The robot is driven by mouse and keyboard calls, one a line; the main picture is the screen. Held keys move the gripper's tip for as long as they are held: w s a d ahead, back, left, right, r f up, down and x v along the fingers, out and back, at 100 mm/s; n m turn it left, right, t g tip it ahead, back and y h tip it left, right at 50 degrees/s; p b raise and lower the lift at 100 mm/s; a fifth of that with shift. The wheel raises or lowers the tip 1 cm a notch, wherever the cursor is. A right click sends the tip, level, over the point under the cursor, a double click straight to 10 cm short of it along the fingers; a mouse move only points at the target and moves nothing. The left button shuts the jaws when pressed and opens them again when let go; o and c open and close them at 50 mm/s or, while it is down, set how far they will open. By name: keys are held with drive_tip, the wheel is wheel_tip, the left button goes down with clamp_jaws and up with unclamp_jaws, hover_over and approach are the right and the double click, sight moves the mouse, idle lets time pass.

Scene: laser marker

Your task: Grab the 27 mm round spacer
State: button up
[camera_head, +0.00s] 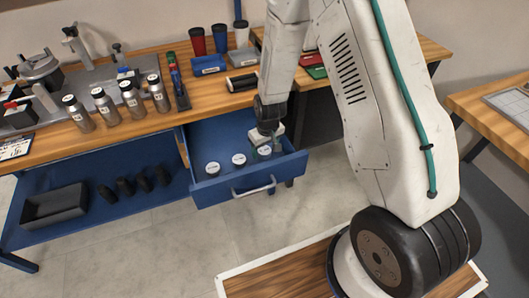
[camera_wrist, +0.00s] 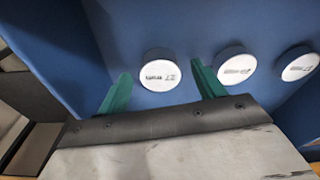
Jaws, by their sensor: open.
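Three round spacers with white labelled tops stand in a row in the open blue drawer. The one nearest my gripper (camera_head: 268,139) is the rightmost spacer (camera_head: 264,152) in the head view and the leftmost spacer (camera_wrist: 160,75) in the wrist view. Its label is upside down there and appears to read 27 mm. The other two are the middle spacer (camera_wrist: 236,67) and the far spacer (camera_wrist: 299,66). In the wrist view my gripper's green fingers (camera_wrist: 161,74) are open, with the nearest spacer just beyond and between the tips; contact cannot be told.
The blue drawer (camera_head: 231,188) has walls around the spacers and a handle at the front. Several metal bottles (camera_head: 132,100) stand on the wooden bench top behind.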

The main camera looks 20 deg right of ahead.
drive_tip(key=c, duration=1.1)
